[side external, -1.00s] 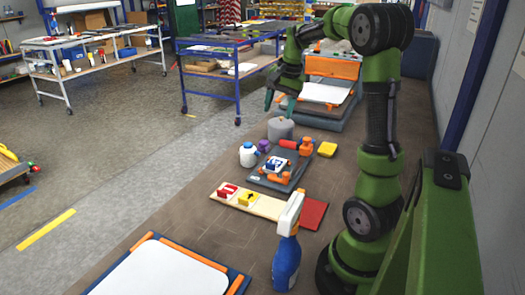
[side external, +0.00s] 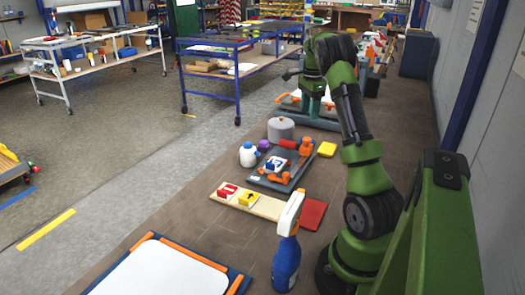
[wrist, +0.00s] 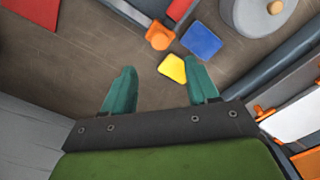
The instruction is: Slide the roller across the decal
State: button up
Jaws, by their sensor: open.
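A red cylinder (side external: 289,144), likely the roller, lies by the far end of a dark grey tray (side external: 258,180). An orange part (side external: 306,147) stands at its right end. In the wrist view, red (wrist: 180,8) and orange (wrist: 160,36) parts show at the top. A blue square with a white mark (side external: 275,162), possibly the decal's plate, sits on the tray between orange pieces. My gripper (side external: 313,104) is beyond the tray, over the far station. In the wrist view, my gripper (wrist: 160,87) is open, fingers apart, with nothing between them.
A grey round pot (side external: 281,129), a white bottle (side external: 248,154) and a yellow block (side external: 327,149) stand near the tray. A wooden board (side external: 265,207) with red and yellow blocks and a blue spray bottle (side external: 287,262) are nearer. A white-sheeted station (wrist: 298,117) lies right in the wrist view.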

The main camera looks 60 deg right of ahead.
aim_at(307, 138)
notch_tip(307, 138, down, 10)
dwell(0.3)
grip_shut()
dwell(0.4)
